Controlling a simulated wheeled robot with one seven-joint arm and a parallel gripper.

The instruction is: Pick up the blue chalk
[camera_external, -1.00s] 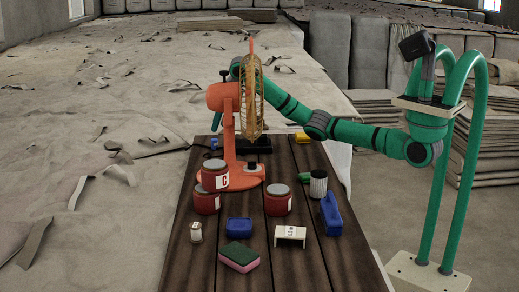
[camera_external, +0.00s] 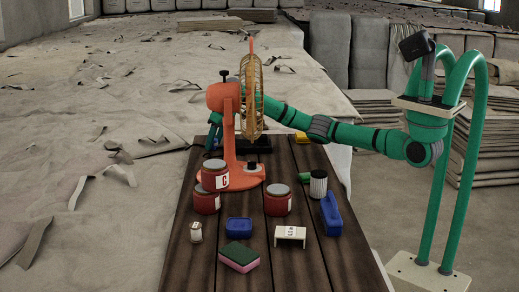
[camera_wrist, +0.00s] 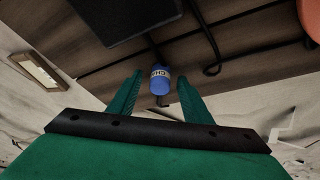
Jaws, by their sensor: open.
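A small blue cylinder with a pale label, which looks like the blue chalk (camera_wrist: 160,84), lies on the dark wooden table in the wrist view. My gripper (camera_wrist: 160,92) is open, with one green finger on each side of the chalk. The fingers look apart from it; whether the chalk is fully between the tips or just beyond them I cannot tell. In the external view my gripper (camera_external: 213,132) is low at the table's far left edge, partly hidden behind the orange fan. The chalk is not clearly visible there.
The orange fan (camera_external: 229,140) stands in front of my forearm. A dark flat object (camera_wrist: 118,18) and black cable (camera_wrist: 211,48) lie beyond the chalk.

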